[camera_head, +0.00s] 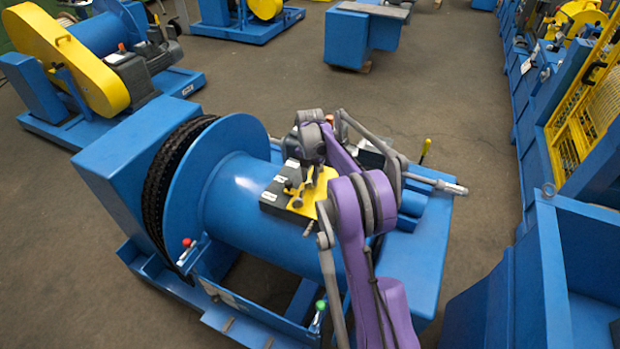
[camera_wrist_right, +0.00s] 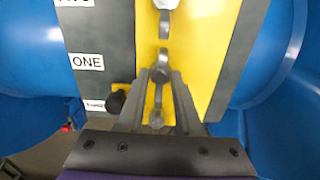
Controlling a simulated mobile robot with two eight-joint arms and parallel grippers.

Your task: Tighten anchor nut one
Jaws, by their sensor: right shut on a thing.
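A dark plate (camera_head: 268,208) with a yellow strip (camera_wrist_right: 205,50) and white labels sits on the blue drum (camera_head: 240,190). In the right wrist view, the label ONE (camera_wrist_right: 88,62) is on the dark part, left of my gripper. My right gripper (camera_wrist_right: 160,76) is over the yellow strip with its fingers shut on a slim grey metal tool (camera_wrist_right: 164,25), which looks like a spanner. In the head view my right gripper (camera_head: 311,170) is above the plate. Anchor nut one cannot be made out clearly; my fingers and the tool cover the strip beside its label. My left gripper is out of view.
A black knob (camera_wrist_right: 116,103) is close left of my fingers in the wrist view. The drum's large blue flange (camera_head: 220,165) and a black chain (camera_head: 165,175) stand to the left. A blue cabinet (camera_head: 555,250) is at the right. Open floor (camera_head: 440,80) lies beyond.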

